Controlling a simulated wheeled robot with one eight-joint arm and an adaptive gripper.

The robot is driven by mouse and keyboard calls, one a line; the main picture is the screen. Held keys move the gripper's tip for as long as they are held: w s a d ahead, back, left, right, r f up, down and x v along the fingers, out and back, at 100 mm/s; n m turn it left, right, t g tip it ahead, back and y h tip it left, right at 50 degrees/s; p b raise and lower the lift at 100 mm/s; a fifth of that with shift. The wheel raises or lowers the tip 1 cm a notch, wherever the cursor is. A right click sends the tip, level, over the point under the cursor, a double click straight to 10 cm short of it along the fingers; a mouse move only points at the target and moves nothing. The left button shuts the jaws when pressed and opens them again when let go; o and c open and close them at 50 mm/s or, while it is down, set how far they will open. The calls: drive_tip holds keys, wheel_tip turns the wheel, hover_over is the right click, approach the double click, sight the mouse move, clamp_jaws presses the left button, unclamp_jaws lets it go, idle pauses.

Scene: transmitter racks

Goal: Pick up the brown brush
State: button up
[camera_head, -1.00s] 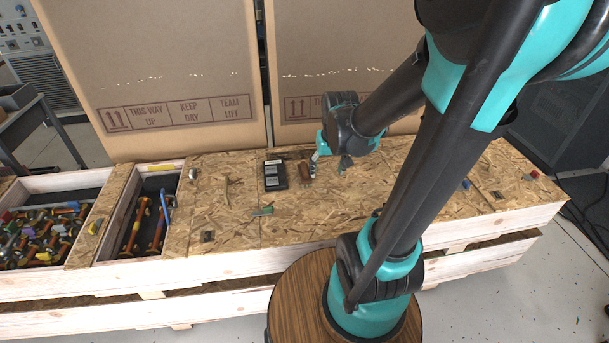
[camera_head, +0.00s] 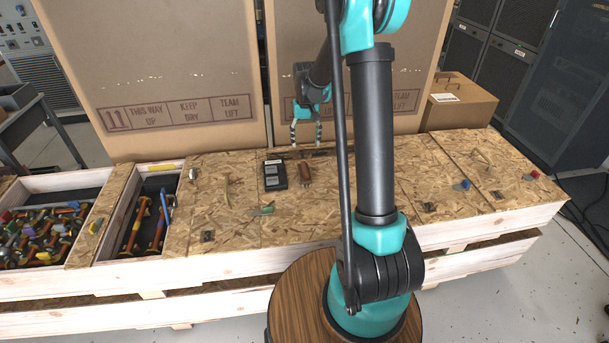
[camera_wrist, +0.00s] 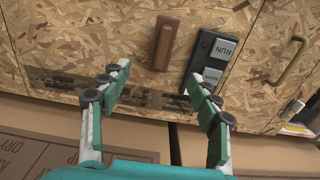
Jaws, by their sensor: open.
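The brown brush (camera_head: 305,172) lies on the wooden crate top, beside a black box with grey labelled buttons. In the wrist view the brush (camera_wrist: 164,44) is a plain brown bar, beyond my fingertips and roughly between their lines. My gripper (camera_head: 306,143) is open and empty, above the back edge of the crate top and behind the brush. In the wrist view my gripper's fingers (camera_wrist: 157,76) are spread apart, not touching the brush.
The black button box (camera_head: 275,175) sits close to the brush. A large cardboard box (camera_head: 170,75) stands behind the crate. A green-handled item (camera_head: 263,210) lies in front. Bins at left hold several tools. The crate top (camera_head: 330,215) is mostly clear near the brush.

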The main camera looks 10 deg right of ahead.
sight(304, 167)
wheel_tip(304, 167, down, 10)
drive_tip(key=shift+f, duration=0.25)
drive_tip(key=shift+a+f, duration=0.15)
drive_tip(key=shift+f, duration=1.2)
drive_tip(key=shift+a+f, duration=0.1)
drive_tip(key=shift+f, duration=1.2)
drive_tip(key=c, duration=1.4)
drive_tip(key=shift+r, duration=0.15)
wheel_tip(304, 167, up, 20)
drive_tip(key=shift+f, duration=0.1)
